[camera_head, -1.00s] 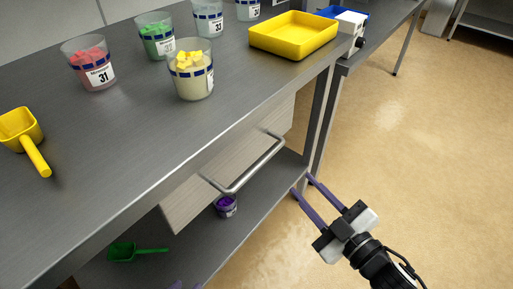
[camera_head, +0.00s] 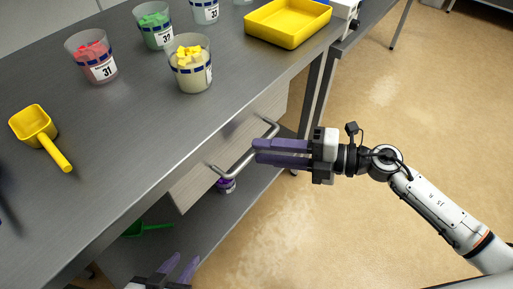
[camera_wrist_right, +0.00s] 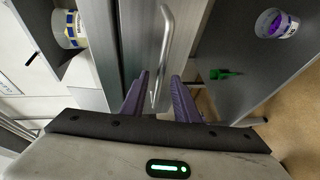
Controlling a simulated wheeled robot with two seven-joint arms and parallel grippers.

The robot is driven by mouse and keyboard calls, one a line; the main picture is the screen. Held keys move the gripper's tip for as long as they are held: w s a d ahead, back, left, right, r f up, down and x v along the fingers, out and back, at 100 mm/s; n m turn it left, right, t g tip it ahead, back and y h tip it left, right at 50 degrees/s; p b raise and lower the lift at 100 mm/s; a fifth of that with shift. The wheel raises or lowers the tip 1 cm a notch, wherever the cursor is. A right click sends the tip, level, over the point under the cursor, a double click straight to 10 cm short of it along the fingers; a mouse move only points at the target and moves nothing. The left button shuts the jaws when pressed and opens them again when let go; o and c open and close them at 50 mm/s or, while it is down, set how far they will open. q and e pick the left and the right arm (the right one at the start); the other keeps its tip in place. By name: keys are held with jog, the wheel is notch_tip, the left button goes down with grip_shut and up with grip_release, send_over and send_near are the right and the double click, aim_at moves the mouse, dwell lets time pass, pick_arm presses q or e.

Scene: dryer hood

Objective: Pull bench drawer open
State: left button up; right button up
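The bench drawer (camera_head: 200,183) has a pale wood-grain front under the bench top. Its silver bar handle (camera_head: 238,168) also shows in the right wrist view (camera_wrist_right: 166,40). Contact cannot be told. My left gripper (camera_head: 178,264) is low at the bottom edge, fingers apart and empty, away from the handle.
The grey bench top (camera_head: 110,150) holds a yellow scoop (camera_head: 36,128), several labelled cups, including one with yellow pieces (camera_head: 190,75), and a yellow tray (camera_head: 287,22). A lower shelf holds a purple-filled cup (camera_head: 226,186) and a green scoop (camera_head: 145,229). The floor at right is clear.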

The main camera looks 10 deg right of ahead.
jog(key=shift+x, duration=1.4)
grip_shut()
jog(key=shift+s+d, duration=0.1)
